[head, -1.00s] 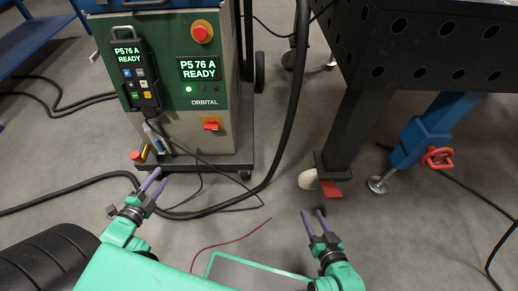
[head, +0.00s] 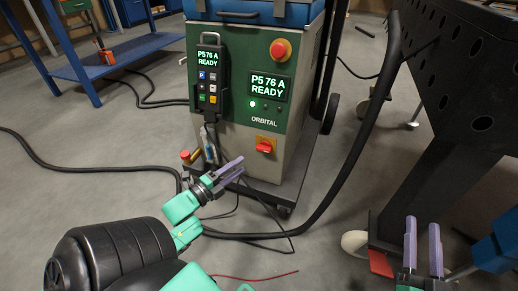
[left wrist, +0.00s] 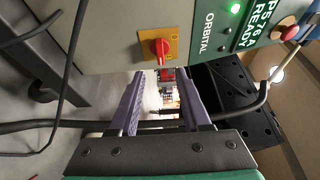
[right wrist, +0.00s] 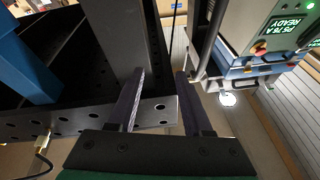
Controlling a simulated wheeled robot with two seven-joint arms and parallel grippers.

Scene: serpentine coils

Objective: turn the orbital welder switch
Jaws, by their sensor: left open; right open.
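The orbital welder (head: 229,137) is a green and grey cabinet with a lit screen reading P5 76 A READY. Its red rotary switch (head: 264,146) sits on a yellow plate low on the front, and it also shows in the left wrist view (left wrist: 158,46). My left gripper (head: 236,168) is open and empty, below and left of the switch in the head view and apart from it. In the left wrist view the switch lies beyond the fingertips. My right gripper (head: 423,222) is open and empty, away from the welder near the dark table leg.
A round red button (head: 281,49) is higher on the cabinet. A pendant (head: 209,75) hangs on its front. A thick black hose (head: 352,160) loops to the right. A dark perforated table (head: 455,80) stands right. A blue shelf (head: 120,55) stands back left.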

